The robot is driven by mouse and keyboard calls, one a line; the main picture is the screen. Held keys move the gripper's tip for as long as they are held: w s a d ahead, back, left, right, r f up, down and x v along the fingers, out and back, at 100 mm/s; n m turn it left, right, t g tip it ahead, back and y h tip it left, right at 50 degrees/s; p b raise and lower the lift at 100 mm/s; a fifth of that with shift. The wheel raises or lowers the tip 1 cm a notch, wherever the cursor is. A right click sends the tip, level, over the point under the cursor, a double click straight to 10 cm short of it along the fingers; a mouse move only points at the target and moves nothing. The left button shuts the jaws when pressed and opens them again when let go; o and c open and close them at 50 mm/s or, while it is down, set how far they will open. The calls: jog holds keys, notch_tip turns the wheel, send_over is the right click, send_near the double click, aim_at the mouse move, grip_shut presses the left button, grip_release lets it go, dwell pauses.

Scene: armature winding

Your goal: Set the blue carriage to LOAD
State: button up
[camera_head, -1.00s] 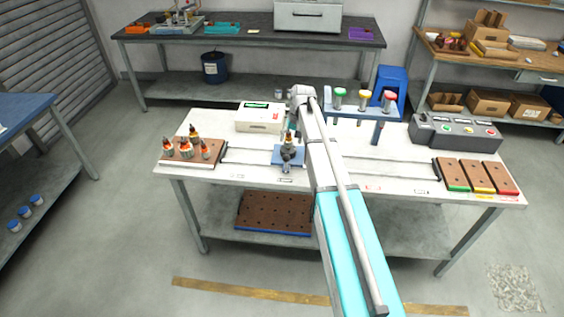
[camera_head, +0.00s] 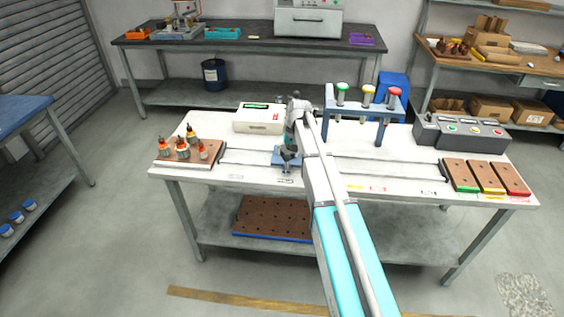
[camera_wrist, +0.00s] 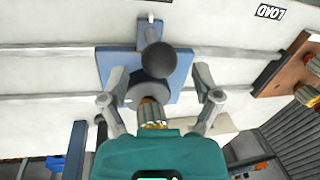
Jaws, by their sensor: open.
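The blue carriage (camera_head: 280,161) sits on the rails (camera_head: 250,157) in the left half of the white table. In the wrist view the carriage (camera_wrist: 108,65) carries a dark ball knob (camera_wrist: 158,60) and a grey round holder. An armature (camera_wrist: 152,112) with copper and orange parts stands behind the knob, partly hidden by my gripper body. My gripper (camera_wrist: 160,88) is open, with one finger on each side of the holder and armature. In the head view my gripper (camera_head: 289,146) is right over the carriage. The LOAD label (camera_wrist: 270,12) lies up and right of the carriage in the wrist view.
A brown board (camera_head: 175,160) with several armatures is at the table's left end. A white box (camera_head: 258,120) stands behind the carriage. A blue-grey stand (camera_head: 363,105) with coloured knobs, a control box (camera_head: 460,132) and coloured trays (camera_head: 487,177) are to the right.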

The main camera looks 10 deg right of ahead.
jog(key=shift+a+f+b, duration=0.2)
jog(key=shift+f+b, duration=0.5)
jog(key=shift+f, duration=0.3)
